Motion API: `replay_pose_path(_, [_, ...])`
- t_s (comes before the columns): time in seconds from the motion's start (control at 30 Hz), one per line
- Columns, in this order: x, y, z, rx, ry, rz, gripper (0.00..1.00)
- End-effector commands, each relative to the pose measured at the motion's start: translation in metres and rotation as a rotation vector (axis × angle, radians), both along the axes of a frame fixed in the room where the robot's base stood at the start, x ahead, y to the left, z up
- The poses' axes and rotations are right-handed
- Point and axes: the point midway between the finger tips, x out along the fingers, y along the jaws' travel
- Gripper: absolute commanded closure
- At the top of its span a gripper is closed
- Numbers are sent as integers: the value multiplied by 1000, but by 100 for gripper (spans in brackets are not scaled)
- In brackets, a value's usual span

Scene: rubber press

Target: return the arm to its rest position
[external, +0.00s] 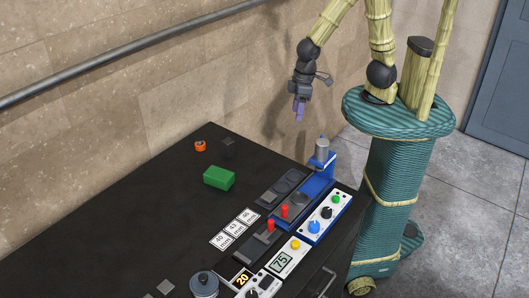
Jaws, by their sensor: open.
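My gripper (299,108) hangs in the air at the upper middle of the external view, above and behind the far right part of the black table (130,215). Its purple fingers point down. They are small in the picture, and nothing shows between them. My arm bends down from the top edge of the view, and my teal base stands at the table's right end. The gripper is apart from the table and everything on it.
A blue press (320,182) with a grey cylinder stands near the table's right end. Near it are a control box (325,218), a display unit (283,261), a green block (219,178), an orange ring (200,146) and a dark cube (228,146). A wall rail (130,53) runs behind.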

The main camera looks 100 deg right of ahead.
Motion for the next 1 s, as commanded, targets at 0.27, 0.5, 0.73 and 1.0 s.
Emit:
replay_pose_path(0.27, [-33,-91,6,-45,-71,15,47])
replay_pose_path(0.5, [-56,-125,6,-82,-99,38,47])
replay_pose_path(0.73, [-56,-126,5,-83,-99,41,47])
replay_pose_path(1.0, [-56,-125,6,-82,-99,40,47])
